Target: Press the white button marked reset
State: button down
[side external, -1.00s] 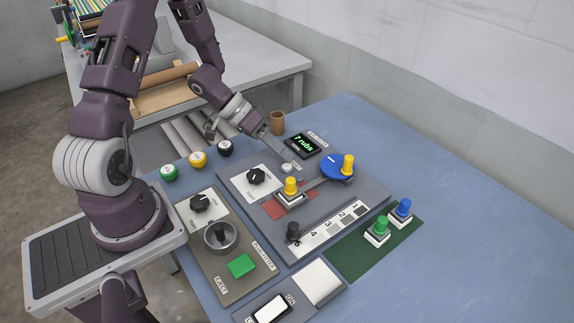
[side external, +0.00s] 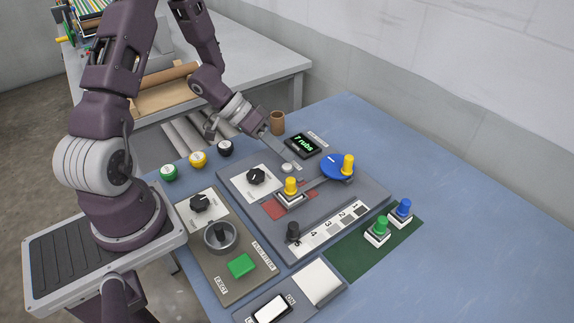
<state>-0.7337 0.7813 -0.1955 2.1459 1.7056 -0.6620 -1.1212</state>
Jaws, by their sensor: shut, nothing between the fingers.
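The white button (side external: 287,168) is a small round cap on the grey panel (side external: 335,218), just below and left of the display (side external: 301,145), which reads "7 rubs" in green. Its label is too small to read surely. My gripper (side external: 290,160) is shut and empty. It points down to the right, with its fingertips just above and beside the white button. I cannot tell whether they touch it.
A black knob (side external: 256,176), a yellow-handled block (side external: 290,189) and a blue disc (side external: 337,166) with a yellow peg are close by on the panel. A brown cup (side external: 277,123) stands behind my gripper. Green and blue stamps (side external: 377,231) stand at the right. The table's right side is clear.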

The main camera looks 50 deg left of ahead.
aim_at(283, 165)
jog(key=shift+f, duration=0.1)
dwell(0.4)
jog(key=shift+f, duration=0.35)
jog(key=shift+f, duration=0.35)
dwell(0.5)
jog(key=shift+r, duration=0.8)
jog(key=shift+r, duration=0.1)
jog(key=shift+r, duration=2.4)
